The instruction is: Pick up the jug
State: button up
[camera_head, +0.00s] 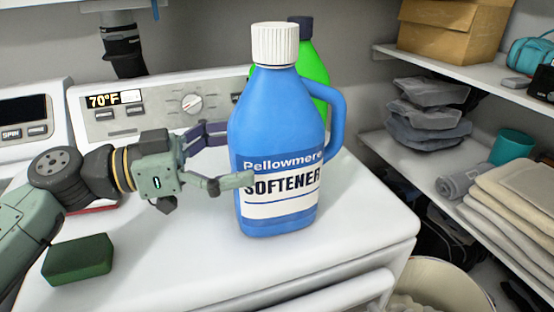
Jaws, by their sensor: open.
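The jug (277,140) is a blue softener bottle with a white ribbed cap and a handle on its right side. It stands upright on the white washing machine top (365,215). My gripper (238,158) reaches in from the left and is open. One finger lies in front of the jug's label, and the other, dark purple, is at the jug's left side, partly behind it. The jug is between or just at the fingertips; I cannot tell whether they touch it.
A green bottle (314,66) stands close behind the jug. A dark green sponge (78,260) lies at the front left. The control panel (150,103) rises behind. Shelves with folded towels (515,195) and a cardboard box (452,28) stand at right, above a bin (440,288).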

aim_at(277, 140)
jog(key=p+x, duration=0.1)
jog(key=x, duration=0.3)
jog(key=p+x, duration=0.1)
jog(key=x, duration=0.1)
jog(key=shift+r+p, duration=0.25)
jog(key=shift+p, duration=0.1)
jog(key=shift+f, duration=0.1)
jog(key=shift+c, duration=0.4)
jog(key=c, duration=1.7)
jog(key=shift+c, duration=0.7)
jog(key=shift+r, duration=0.2)
